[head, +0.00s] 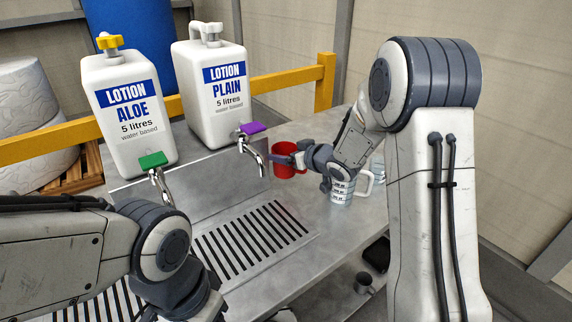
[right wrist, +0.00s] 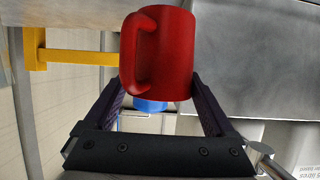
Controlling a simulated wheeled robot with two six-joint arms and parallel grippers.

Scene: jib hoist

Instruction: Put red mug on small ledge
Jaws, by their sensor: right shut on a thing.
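The red mug (head: 287,171) is between the fingers of my right gripper (head: 284,158), in front of the plain lotion bottle and right of its purple-levered tap. In the right wrist view the mug (right wrist: 176,52) sits between the two dark fingers of the gripper (right wrist: 158,88), its handle towards the left of the picture. The right gripper is shut on it. I cannot tell in the head view whether the mug touches the metal surface. I cannot make out for sure which surface is the small ledge. My left arm comes in at lower left, its gripper out of view.
Two white lotion bottles, aloe (head: 130,105) and plain (head: 215,95), have metal taps over a slotted drip grate (head: 255,240). A yellow rail (head: 290,78) runs behind. A dark object (head: 377,254) lies lower right.

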